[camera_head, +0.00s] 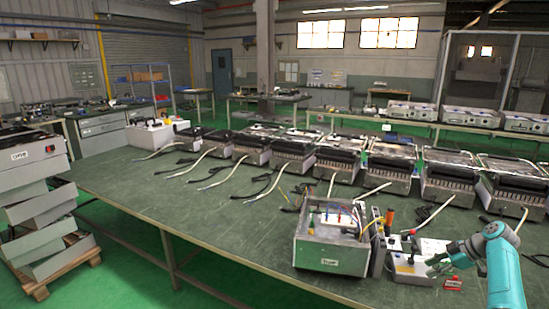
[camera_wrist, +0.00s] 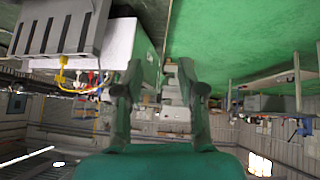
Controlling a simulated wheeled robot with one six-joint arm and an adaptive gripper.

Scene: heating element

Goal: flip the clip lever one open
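My gripper (camera_head: 437,264) is at the right end of the bench, just over or beside a small white box with dark fittings (camera_head: 410,266). In the wrist view its two dark fingers stand apart with nothing between them (camera_wrist: 158,78). Left of it stands an open grey box with coloured wires and terminals (camera_head: 331,256). The wrist view, turned over, shows a white and grey box (camera_wrist: 129,45) with a yellow clip-like part (camera_wrist: 62,70) and wires at the upper left, left of the fingers. I cannot tell which part is clip lever one.
The green bench top (camera_head: 200,215) is clear at front left. A red block (camera_head: 453,283) lies near my gripper, and an orange-handled tool (camera_head: 390,214) stands behind the white box. A row of grey heater units (camera_head: 327,163) with cables lines the back.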

